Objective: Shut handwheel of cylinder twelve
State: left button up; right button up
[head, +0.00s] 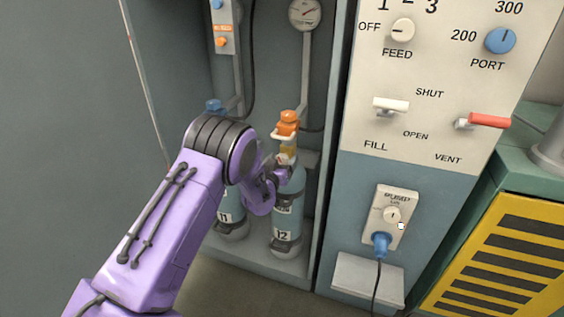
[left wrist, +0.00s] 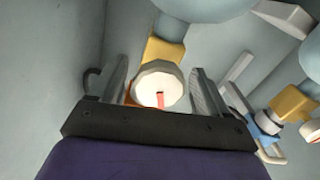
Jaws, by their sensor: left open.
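Cylinder twelve (head: 287,215) is light blue, marked 12, and stands upright in the grey cabinet. An orange fitting (head: 288,122) sits above its valve. My left gripper (head: 283,172) is beside the valve at the cylinder's top, and my wrist hides part of it. In the left wrist view the pale round handwheel (left wrist: 158,84) with a red mark shows between the open fingers of my left gripper (left wrist: 161,70). A yellow valve body (left wrist: 165,50) is behind it. I see gaps at the sides of the wheel; contact cannot be told. My right gripper is not in view.
Cylinder eleven (head: 232,215), with a blue fitting (head: 214,105), stands close on the left, partly behind my arm. Its yellow valve (left wrist: 292,102) shows in the wrist view. A control panel (head: 420,150) with knobs and levers is to the right. A gauge (head: 304,14) hangs above.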

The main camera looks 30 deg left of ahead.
pick_arm(q)
jog(key=c, duration=1)
jog(key=m, duration=0.3)
jog(key=shift+p, duration=0.3)
jog(key=shift+c, duration=0.2)
jog(key=shift+m, duration=1.1)
jog(key=shift+f, duration=0.1)
jog(key=o, duration=1)
jog(key=shift+o, duration=0.2)
jog(key=shift+s, duration=0.15)
jog(key=p+v, duration=0.1)
jog(key=v, duration=0.9)
jog(key=shift+s, duration=0.2)
